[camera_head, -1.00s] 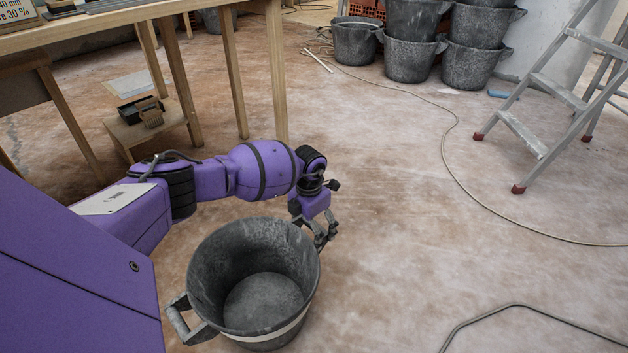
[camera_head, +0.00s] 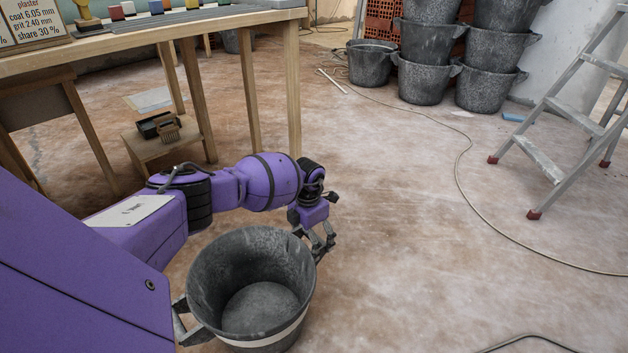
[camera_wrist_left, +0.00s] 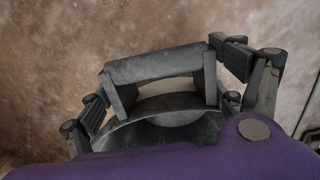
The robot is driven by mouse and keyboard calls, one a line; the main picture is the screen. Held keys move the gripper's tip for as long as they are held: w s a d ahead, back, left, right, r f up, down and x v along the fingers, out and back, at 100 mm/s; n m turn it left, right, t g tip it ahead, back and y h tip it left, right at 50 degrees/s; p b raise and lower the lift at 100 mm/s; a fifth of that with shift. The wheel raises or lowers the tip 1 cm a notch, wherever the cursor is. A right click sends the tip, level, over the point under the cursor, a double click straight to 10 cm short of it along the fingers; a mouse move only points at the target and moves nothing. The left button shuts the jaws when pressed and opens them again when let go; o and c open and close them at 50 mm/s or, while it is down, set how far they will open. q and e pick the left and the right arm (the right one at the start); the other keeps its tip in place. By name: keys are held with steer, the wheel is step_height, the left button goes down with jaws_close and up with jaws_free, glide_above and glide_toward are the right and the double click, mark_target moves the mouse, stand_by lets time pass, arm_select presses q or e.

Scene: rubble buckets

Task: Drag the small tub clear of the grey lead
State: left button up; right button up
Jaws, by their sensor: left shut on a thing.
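The small tub (camera_head: 206,283) is a dark grey speckled bucket with a pale band low on its side, upright and empty on the floor in front of me. My left gripper (camera_head: 321,243) is at its far right rim, shut on the tub's handle; the wrist view shows the handle (camera_wrist_left: 155,66) between the fingers. A second handle shows at the tub's lower left. A long thin grey-brown lead (camera_head: 459,170) curves over the floor to the right, apart from the tub. A darker grey lead (camera_head: 530,337) shows at the bottom right edge. My right gripper is out of view.
A wooden table (camera_head: 160,34) stands at the upper left, with a low stool (camera_head: 160,147) under it. Stacked buckets (camera_head: 423,80) stand at the back. A stepladder (camera_head: 556,123) stands at the right. The floor right of the tub is open.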

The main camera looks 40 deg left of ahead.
mark_target(300, 231)
arm_select(q)
steer(key=shift+a, duration=0.5)
steer(key=shift+w+a, duration=0.1)
steer(key=shift+a, duration=1.35)
steer(key=o, duration=1.7)
steer(key=shift+r, duration=0.1)
step_height(300, 231, up, 12)
